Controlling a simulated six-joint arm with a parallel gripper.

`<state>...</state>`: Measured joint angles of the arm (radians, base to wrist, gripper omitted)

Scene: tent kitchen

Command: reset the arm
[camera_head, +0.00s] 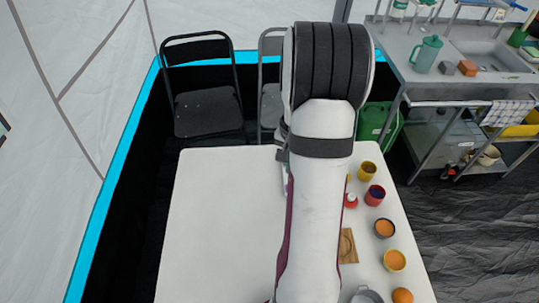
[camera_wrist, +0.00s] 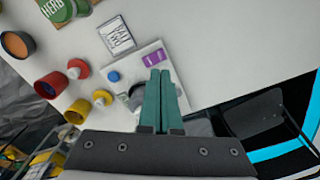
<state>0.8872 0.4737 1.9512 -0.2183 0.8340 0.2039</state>
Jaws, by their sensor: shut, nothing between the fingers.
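My gripper (camera_wrist: 160,72) shows in the wrist view as two green fingers pressed together, shut with nothing between them. It hangs over a pale board with a purple label (camera_wrist: 154,57) near the table's edge; I cannot tell the height. A dark round thing beside the fingers is partly hidden by them. In the head view my arm covers the gripper and the middle of the white table (camera_head: 215,215).
In the wrist view, a red cup (camera_wrist: 49,86), a yellow cup (camera_wrist: 77,112), a green herb container (camera_wrist: 60,8) and a framed card (camera_wrist: 116,37) lie near. Orange-filled bowls (camera_head: 385,229) line the table's right. Its left half is clear. Black chairs (camera_head: 207,108) stand behind.

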